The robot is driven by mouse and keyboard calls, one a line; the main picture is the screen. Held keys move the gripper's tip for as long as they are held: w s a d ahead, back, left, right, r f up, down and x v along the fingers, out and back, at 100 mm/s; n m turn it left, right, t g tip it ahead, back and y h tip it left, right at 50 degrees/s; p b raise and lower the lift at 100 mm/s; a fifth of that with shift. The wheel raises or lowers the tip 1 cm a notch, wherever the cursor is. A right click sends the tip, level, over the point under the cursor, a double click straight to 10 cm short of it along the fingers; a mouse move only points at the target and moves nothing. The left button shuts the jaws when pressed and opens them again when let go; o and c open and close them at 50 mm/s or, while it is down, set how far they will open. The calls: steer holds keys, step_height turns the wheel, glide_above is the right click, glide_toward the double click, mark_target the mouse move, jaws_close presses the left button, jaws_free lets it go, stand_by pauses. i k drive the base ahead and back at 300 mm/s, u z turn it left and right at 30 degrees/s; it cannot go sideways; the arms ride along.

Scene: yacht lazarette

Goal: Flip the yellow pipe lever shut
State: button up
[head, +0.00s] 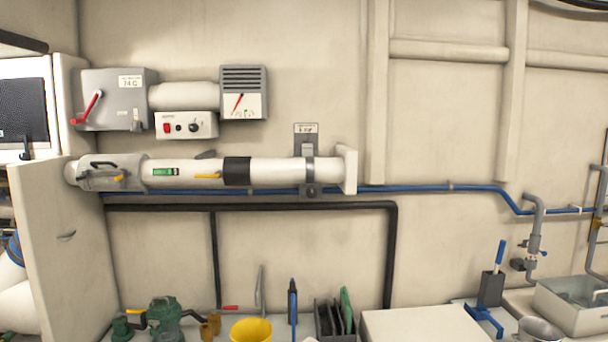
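A thick white horizontal pipe (275,172) runs along the wall at the left and middle. A small yellow lever (208,176) lies on its front, roughly in line with the pipe, left of a black band. Another small yellow piece (119,178) shows on the grey fitting (100,180) at the pipe's left end, below a dark handle. I cannot tell from this view whether either is open or shut. My gripper is not in view.
Grey control boxes (118,98) with a red lever hang above the pipe. A blue pipe (430,188) and black pipe (300,207) run below. A green pump (164,315), yellow cup (251,330) and dark rack stand underneath. A pale panel (75,255) stands at left.

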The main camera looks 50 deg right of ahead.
mark_target(218, 174)
steer(key=z, duration=1)
steer(key=k, duration=0.6)
steer(key=z, duration=0.1)
steer(key=i, duration=0.75)
steer(key=u, duration=0.8)
steer(key=i, duration=0.5)
steer(key=u, duration=0.45)
